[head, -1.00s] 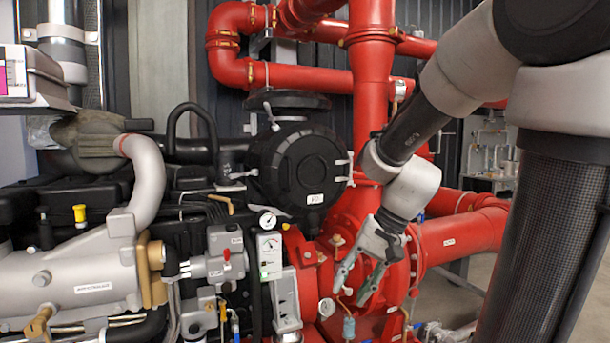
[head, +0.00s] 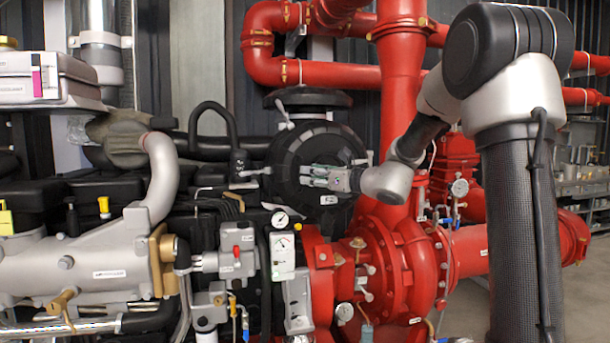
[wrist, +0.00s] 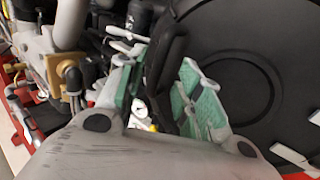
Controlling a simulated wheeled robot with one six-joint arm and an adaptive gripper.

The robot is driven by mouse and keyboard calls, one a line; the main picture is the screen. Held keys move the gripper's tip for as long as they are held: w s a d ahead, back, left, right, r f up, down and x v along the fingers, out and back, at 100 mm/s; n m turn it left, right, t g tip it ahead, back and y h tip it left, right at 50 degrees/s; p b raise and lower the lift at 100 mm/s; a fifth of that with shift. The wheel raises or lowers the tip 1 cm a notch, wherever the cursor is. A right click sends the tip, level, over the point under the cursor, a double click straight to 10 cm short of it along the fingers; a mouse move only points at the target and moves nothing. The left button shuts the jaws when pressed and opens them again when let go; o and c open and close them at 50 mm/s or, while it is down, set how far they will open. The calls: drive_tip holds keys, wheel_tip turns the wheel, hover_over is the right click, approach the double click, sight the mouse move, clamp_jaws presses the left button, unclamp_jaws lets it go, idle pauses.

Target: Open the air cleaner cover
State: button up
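The air cleaner is a black round canister, and its black round cover (head: 289,168) faces me in the middle of the head view. In the wrist view the cover (wrist: 235,85) fills the right side as a flat dark disc with a raised ring. My gripper (head: 316,176) is in front of the cover and hides part of its face. In the wrist view my gripper (wrist: 158,95) has its green-padded fingers apart, with the cover's dark rim visible between them. A pale latch (wrist: 126,46) lies beyond the left finger. Another pale latch (wrist: 294,158) shows at lower right. Contact cannot be told.
Red pipes (head: 400,90) rise behind and right of the air cleaner. A grey pipe elbow (head: 160,175) and engine parts stand to the left. A gauge box (head: 283,256) and a red pump housing (head: 385,265) are below.

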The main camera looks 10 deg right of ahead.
drive_tip(key=x, duration=0.3)
drive_tip(key=shift+w+a, duration=0.25)
drive_tip(key=shift+w, duration=0.05)
clamp_jaws()
